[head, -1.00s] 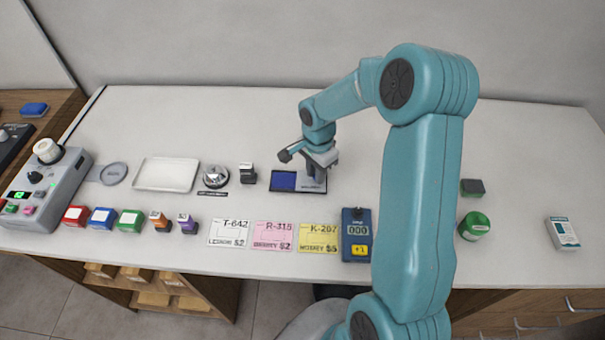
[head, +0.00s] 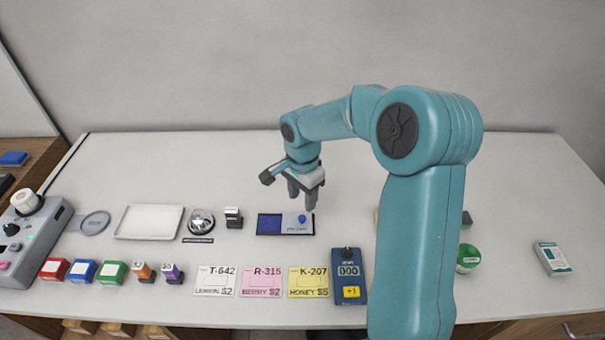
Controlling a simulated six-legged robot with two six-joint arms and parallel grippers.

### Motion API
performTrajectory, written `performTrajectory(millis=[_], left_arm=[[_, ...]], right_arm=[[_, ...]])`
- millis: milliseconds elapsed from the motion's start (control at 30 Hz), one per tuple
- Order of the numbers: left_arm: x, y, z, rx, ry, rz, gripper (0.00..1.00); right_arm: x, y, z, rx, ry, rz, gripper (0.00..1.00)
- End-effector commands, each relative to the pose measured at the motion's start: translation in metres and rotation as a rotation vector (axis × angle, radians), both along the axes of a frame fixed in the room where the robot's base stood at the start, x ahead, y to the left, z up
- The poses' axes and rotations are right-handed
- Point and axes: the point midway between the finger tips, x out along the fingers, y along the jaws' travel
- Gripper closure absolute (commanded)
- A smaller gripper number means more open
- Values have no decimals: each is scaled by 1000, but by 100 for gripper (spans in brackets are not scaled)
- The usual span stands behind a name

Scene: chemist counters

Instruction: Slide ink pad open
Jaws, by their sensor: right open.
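The ink pad (head: 270,224) lies on the counter in the middle of the head view. Its blue pad shows on the left half. A grey sliding lid (head: 297,228) with a small blue knob (head: 302,218) sits over the right half, so the pad is partly uncovered. My right gripper (head: 301,205) is above and just behind the lid, fingers pointing down, open and holding nothing. It appears clear of the knob. My left gripper is not in view.
Left of the pad are a black stamp (head: 233,217), a bell (head: 201,221) and a white tray (head: 150,222). In front lie price cards (head: 261,281) and a blue counter device (head: 348,276). A green round container (head: 468,258) stands right of my arm. The counter behind is clear.

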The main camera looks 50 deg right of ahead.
Motion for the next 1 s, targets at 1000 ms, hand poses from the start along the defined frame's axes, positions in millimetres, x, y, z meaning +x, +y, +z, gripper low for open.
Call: performTrajectory(millis=[1000], left_arm=[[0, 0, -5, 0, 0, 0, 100]], right_arm=[[0, 0, 97, 0, 0, 1, 52]])
